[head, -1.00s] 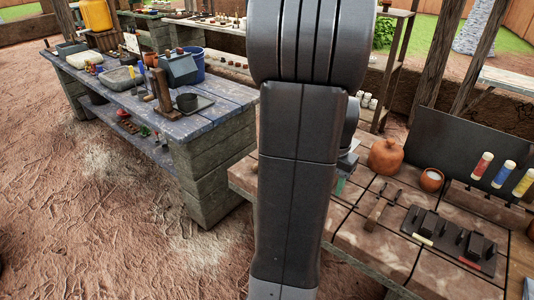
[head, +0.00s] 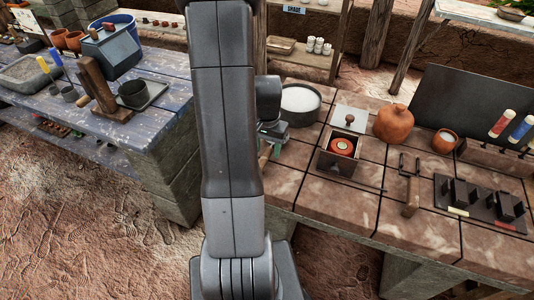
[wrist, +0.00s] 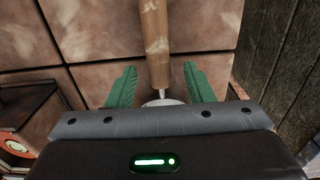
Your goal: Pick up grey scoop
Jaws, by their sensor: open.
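A tool with a light wooden handle (wrist: 155,45) and a thin grey metal neck lies between my fingers in the wrist view; I take it for the grey scoop. Its pale rounded end (wrist: 162,102) is mostly hidden behind my gripper body. My gripper (wrist: 160,75) is open, with one green finger on each side of the tool and visible gaps to both. In the head view my gripper (head: 270,150) is low over the left end of the tiled table, partly behind my arm. I cannot make out the scoop there.
On the tiled table (head: 350,205), a round tub of white stuff (head: 300,104) stands behind my gripper. An open box with a red-rimmed item (head: 341,148) is to its right. A clay jar (head: 393,123) stands farther right. A dark wooden surface (wrist: 275,60) borders the wrist view's right.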

